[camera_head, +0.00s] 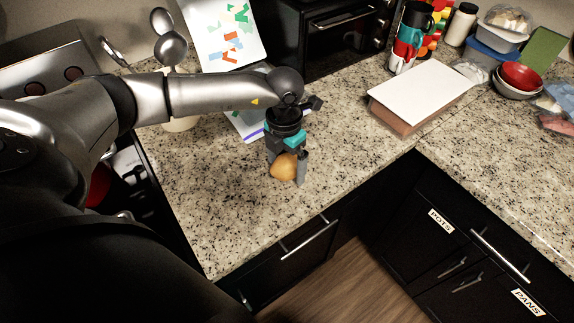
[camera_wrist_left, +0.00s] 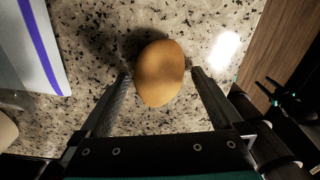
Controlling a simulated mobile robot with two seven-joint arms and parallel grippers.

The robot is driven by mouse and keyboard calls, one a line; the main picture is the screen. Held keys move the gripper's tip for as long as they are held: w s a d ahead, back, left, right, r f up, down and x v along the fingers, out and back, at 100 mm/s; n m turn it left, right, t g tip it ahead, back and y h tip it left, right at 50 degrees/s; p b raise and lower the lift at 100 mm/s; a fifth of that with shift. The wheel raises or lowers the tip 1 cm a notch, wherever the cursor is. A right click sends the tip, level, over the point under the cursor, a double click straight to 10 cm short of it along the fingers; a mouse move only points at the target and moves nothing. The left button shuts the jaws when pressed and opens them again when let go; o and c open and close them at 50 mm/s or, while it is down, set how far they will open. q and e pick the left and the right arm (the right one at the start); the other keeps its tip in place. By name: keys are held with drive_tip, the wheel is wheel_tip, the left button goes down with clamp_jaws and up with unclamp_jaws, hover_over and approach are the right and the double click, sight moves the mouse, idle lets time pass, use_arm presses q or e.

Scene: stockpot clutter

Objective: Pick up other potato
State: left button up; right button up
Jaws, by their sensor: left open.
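A tan-orange potato (camera_head: 284,168) sits on the speckled granite counter near its front edge. My left gripper (camera_head: 287,178) is over it, pointing down, with its fingers on either side of the potato. In the left wrist view the potato (camera_wrist_left: 159,73) lies between the fingertips of my left gripper (camera_wrist_left: 160,76), and its far end reaches past them. The fingers are open, and small gaps appear to show beside the potato. Part of the potato is hidden by the gripper in the head view. My right gripper is not clearly visible in the head view.
A white-topped box (camera_head: 420,92) stands to the right on the counter (camera_head: 360,150). Stacked cups (camera_head: 408,40), a red bowl (camera_head: 521,76) and containers are at the back right. A black toaster oven (camera_head: 345,38) is behind. Bare counter lies around the potato.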

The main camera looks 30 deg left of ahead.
use_arm(q)
drive_tip(key=shift+c, duration=0.2)
drive_tip(key=c, duration=1.5)
drive_tip(key=shift+r, duration=0.1)
